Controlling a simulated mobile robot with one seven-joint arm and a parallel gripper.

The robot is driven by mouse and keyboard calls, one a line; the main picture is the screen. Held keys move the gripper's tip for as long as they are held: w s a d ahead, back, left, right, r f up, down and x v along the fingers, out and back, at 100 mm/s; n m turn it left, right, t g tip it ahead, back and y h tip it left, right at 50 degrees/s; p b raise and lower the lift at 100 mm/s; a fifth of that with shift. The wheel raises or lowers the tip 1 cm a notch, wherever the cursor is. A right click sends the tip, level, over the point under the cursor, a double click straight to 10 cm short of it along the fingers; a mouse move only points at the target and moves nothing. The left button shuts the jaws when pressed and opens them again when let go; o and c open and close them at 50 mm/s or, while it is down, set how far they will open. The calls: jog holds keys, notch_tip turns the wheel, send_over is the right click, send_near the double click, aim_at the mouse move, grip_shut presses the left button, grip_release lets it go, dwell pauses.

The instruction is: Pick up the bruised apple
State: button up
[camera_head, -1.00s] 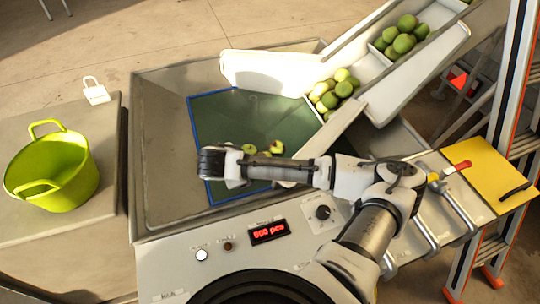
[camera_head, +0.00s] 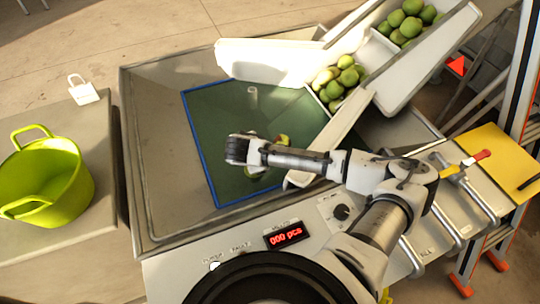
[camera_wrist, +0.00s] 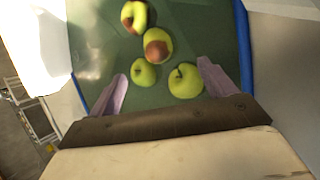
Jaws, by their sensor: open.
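Several green apples lie on the dark green surface (camera_head: 215,105) of the press tray. In the wrist view, one apple (camera_wrist: 157,45) has a large brown bruise on its side. Another apple (camera_wrist: 134,15) beyond it has a dark reddish-brown patch, which may be a bruise or a cut. Two plain green apples, one at left (camera_wrist: 143,72) and one at right (camera_wrist: 185,80), lie nearer. My gripper (camera_wrist: 162,70) is open and empty above them, its fingers spread either side of the nearer apples. In the head view, my gripper (camera_head: 237,148) and arm hide part of the group.
A white chute (camera_head: 280,60) with more green apples (camera_head: 340,78) slopes in from the upper right. A lime bucket (camera_head: 45,180) stands on the left table. The front panel display (camera_head: 283,236) reads 000 pcs.

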jog(key=shift+d+p+x, duration=0.15)
jog(key=shift+p+x, duration=0.35)
jog(key=shift+x, duration=1.75)
jog(key=shift+d+p+x, duration=0.15)
jog(key=shift+p+x, duration=0.3)
jog(key=shift+x, duration=1.8)
jog(key=shift+s+r, duration=0.1)
jog(key=c, duration=1.1)
